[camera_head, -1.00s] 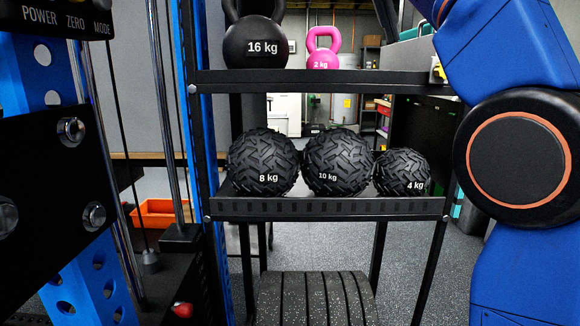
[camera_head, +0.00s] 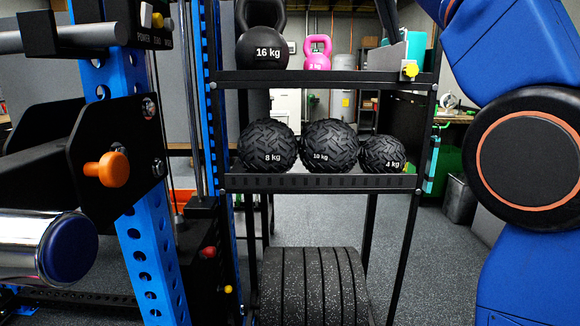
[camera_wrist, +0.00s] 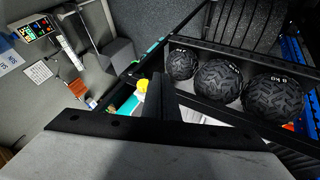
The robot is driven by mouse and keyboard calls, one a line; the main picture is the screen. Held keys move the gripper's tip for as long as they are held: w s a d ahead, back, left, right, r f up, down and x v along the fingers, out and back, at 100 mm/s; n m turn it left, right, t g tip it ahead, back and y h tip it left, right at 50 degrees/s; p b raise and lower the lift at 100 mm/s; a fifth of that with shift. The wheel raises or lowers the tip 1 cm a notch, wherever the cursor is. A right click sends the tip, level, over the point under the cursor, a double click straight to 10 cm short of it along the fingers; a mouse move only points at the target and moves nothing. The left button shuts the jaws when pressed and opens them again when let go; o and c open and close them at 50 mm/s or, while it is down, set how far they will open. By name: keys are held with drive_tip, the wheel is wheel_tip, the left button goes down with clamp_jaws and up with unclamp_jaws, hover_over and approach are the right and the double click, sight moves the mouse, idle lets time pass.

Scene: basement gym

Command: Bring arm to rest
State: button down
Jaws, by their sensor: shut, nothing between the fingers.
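My arm (camera_head: 530,160), blue with a black round joint ringed in orange, stands folded along the right edge of the head view. My gripper (camera_wrist: 158,85) shows in the wrist view as dark fingers together at the middle, with nothing held. It appears above the shelf rack, near its yellow knob (camera_wrist: 143,85); I cannot tell whether it touches anything.
A black rack (camera_head: 320,182) holds three textured balls, 8 kg (camera_head: 267,146), 10 kg (camera_head: 328,146) and 4 kg (camera_head: 383,154). Black (camera_head: 262,48) and pink (camera_head: 317,52) kettlebells stand above. A blue perforated post (camera_head: 135,190) stands left. Floor at right (camera_head: 430,260) is clear.

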drive_tip(key=s+d+f+n+y, duration=0.1)
drive_tip(key=s+d+f, duration=0.15)
drive_tip(key=f, duration=0.45)
drive_tip(key=s+d+f+n+y, duration=0.1)
drive_tip(key=s+d+f, duration=0.1)
drive_tip(key=s+f, duration=0.35)
drive_tip(key=s+d+f+y, duration=0.1)
drive_tip(key=s+d+f, duration=0.15)
drive_tip(key=f, duration=0.65)
drive_tip(key=s+f+y, duration=0.1)
drive_tip(key=s+f, duration=0.5)
drive_tip(key=f, duration=0.5)
drive_tip(key=s+f+y, duration=0.1)
drive_tip(key=s+f, duration=0.5)
drive_tip(key=f, duration=0.5)
drive_tip(key=s+f, duration=0.6)
drive_tip(key=f, duration=0.6)
drive_tip(key=shift+s+m+y, duration=0.4)
